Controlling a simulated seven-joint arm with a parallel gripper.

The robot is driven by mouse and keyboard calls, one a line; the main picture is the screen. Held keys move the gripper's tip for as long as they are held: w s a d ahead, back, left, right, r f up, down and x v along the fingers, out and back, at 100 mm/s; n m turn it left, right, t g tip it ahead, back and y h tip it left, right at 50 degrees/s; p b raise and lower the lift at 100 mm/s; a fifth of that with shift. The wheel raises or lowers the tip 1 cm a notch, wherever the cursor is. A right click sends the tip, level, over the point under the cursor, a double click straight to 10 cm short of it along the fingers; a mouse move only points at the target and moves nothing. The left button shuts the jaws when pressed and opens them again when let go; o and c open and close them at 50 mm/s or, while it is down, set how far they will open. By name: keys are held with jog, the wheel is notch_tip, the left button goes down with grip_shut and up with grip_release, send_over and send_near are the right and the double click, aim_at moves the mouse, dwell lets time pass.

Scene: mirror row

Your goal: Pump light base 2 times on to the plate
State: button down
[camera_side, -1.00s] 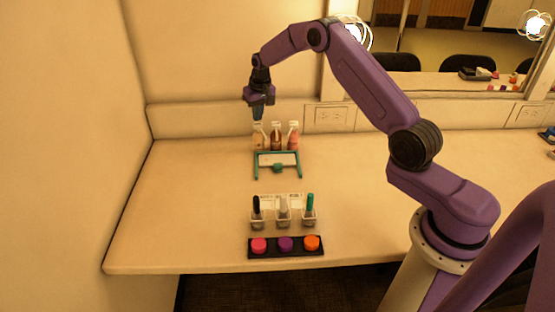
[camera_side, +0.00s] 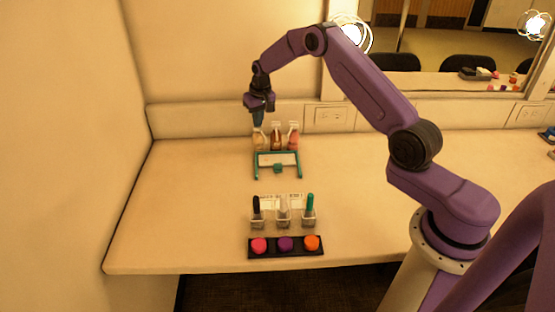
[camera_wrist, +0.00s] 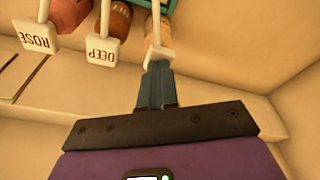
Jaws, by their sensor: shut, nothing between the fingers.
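Three pump bottles stand in a row at the back of the table. The left one is the pale, light base bottle (camera_side: 260,143); its cream pump (camera_wrist: 157,53) also shows in the wrist view. The middle bottle (camera_side: 277,142) is brown, its pump tag reading DEEP (camera_wrist: 103,50). The right bottle (camera_side: 294,141) is pink, tagged ROSE (camera_wrist: 37,36). My gripper (camera_side: 258,121) is shut and empty, pointing down over the light pump. In the wrist view its fingertips (camera_wrist: 156,68) meet the pump head; how far it is pressed is unclear. A pale plate (camera_side: 284,158) in a teal frame lies before the bottles.
Clear holders with a black (camera_side: 256,205), a whitish and a teal (camera_side: 310,204) upright item stand nearer the front. A black tray (camera_side: 272,253) with pink, purple and orange pots lies at the front edge. A wall stands close behind the bottles.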

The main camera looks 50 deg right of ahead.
jog(key=shift+f, duration=0.25)
jog(key=shift+r, duration=0.15)
jog(key=shift+w+v, duration=0.25)
jog(key=shift+v, duration=0.9)
jog(key=shift+r, duration=0.1)
jog(key=v, duration=0.3)
jog(key=w+v, duration=0.1)
jog(key=v, duration=0.1)
jog(key=shift+d+r, duration=0.2)
jog(key=shift+r, duration=0.35)
